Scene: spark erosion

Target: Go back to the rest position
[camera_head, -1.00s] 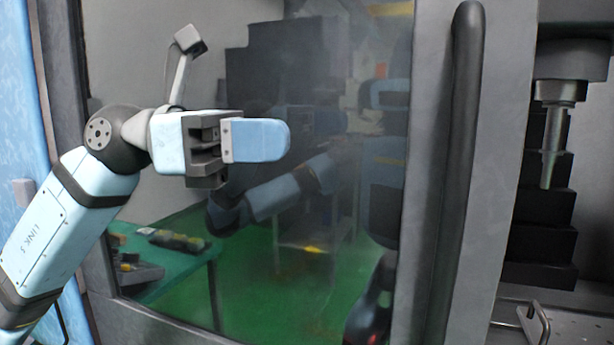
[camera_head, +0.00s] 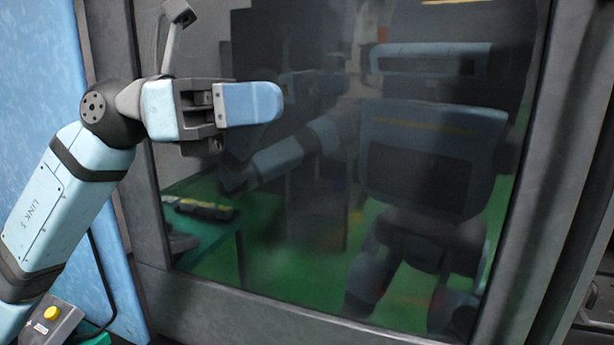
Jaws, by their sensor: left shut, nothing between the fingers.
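My left gripper (camera_head: 250,104) is at the upper left of the head view, in front of a dark glass door panel (camera_head: 330,215). Its blue fingers are together and hold nothing. The left arm comes up from the lower left edge. The gripper looks apart from the door, though the exact gap is hard to judge. My right gripper is not in view.
The glass mirrors my body, a green floor and a table. The door's dark frame (camera_head: 548,190) stands at the right. A blue panel (camera_head: 50,100) is at the left. A grey box with a yellow button (camera_head: 51,313) is at the lower left.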

